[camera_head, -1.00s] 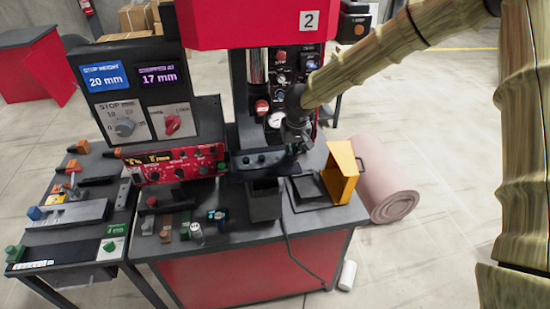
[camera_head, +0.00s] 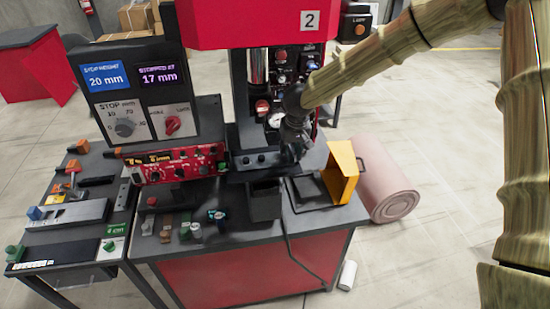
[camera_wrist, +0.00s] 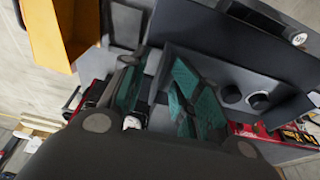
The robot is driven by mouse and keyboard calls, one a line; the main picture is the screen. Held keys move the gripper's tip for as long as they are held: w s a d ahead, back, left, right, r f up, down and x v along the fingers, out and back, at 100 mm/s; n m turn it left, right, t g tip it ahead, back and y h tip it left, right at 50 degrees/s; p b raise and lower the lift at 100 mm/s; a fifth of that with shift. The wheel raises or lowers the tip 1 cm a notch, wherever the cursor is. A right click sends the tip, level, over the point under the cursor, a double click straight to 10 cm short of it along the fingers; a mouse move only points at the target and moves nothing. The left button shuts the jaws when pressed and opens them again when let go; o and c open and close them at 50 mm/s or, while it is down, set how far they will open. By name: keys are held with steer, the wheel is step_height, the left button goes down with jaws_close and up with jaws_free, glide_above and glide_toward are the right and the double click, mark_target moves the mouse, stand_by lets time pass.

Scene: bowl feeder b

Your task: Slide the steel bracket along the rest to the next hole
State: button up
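My gripper (camera_head: 290,154) is low at the front of the red press, beside a dark block (camera_head: 256,161) with two round features. In the wrist view my gripper (camera_wrist: 158,92) has two fingers with teal pads, and a gap shows between them. The same dark block (camera_wrist: 235,80) lies just right of the fingers there. I cannot make out the steel bracket or its holes for certain in either view; the fingers and the dark parts around them hide that area. The rest cannot be told apart from the dark tooling.
A yellow chute (camera_head: 342,172) stands right of my gripper, with a dark open bin (camera_head: 265,205) in front. A red control panel (camera_head: 172,164) and displays reading 20 mm and 17 mm (camera_head: 132,78) stand left. A pink roll (camera_head: 388,192) lies on the floor.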

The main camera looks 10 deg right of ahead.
steer(key=shift+w+r+v, duration=0.1)
steer(key=shift+w+v, duration=0.15)
steer(key=shift+v, duration=0.85)
steer(key=shift+w+r+v, duration=0.1)
steer(key=shift+w+v, duration=0.2)
steer(key=shift+v, duration=0.85)
steer(key=shift+w+v, duration=0.25)
steer(key=shift+v, duration=0.85)
